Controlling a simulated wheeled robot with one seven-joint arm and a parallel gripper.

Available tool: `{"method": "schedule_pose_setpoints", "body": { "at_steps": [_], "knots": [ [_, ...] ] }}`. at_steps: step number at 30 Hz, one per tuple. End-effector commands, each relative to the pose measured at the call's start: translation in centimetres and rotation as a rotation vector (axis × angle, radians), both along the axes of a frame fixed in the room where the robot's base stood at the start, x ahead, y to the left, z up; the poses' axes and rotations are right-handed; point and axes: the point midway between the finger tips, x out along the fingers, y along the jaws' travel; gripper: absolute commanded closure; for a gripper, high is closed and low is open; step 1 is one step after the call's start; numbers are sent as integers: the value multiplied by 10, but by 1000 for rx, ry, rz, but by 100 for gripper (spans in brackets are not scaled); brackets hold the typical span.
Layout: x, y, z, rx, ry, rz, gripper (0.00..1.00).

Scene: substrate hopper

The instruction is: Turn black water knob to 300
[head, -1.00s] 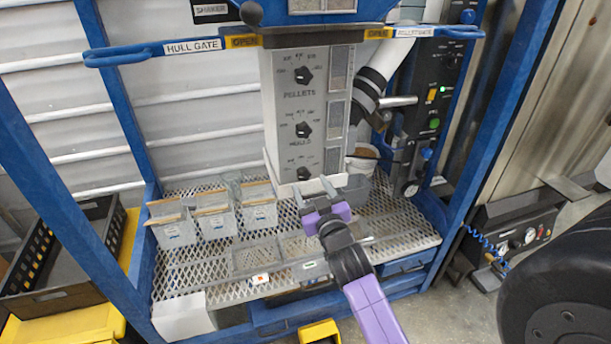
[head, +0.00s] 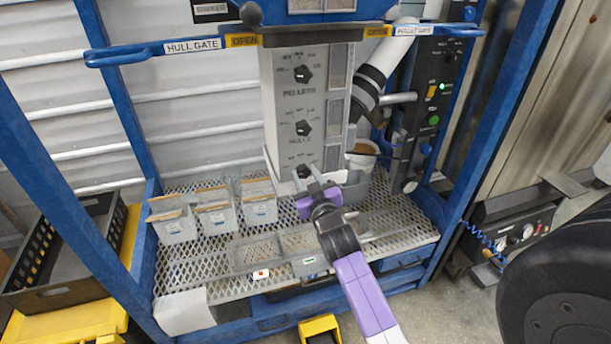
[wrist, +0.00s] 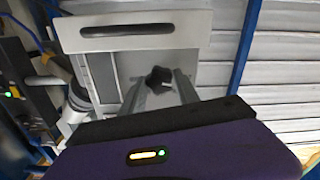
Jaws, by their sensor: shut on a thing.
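The black water knob (head: 303,170) is the lowest of three black knobs on the front of the grey hopper panel (head: 282,112). My gripper (head: 308,178) is at this knob and partly covers it and its dial in the head view. In the wrist view, the knob (wrist: 158,79) sits between the two fingers of my gripper (wrist: 157,88), which are shut on it. I cannot read the dial numbers around it or tell which mark it points at.
The pellets knob (head: 303,74) and hulls knob (head: 303,128) are above on the same panel. Clear bins (head: 216,220) stand left on the mesh shelf (head: 190,262). A blue frame post (head: 505,110) rises at right.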

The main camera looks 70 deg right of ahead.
Motion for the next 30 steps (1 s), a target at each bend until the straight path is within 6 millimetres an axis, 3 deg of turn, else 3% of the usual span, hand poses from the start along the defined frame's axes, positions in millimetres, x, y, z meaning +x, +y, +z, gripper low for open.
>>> {"method": "schedule_pose_setpoints", "body": {
  "at_steps": [11,30],
  "knots": [
    [0,0,-2,49,-58,0,100],
    [-1,0,-3,353,-414,-1,100]
  ]
}}
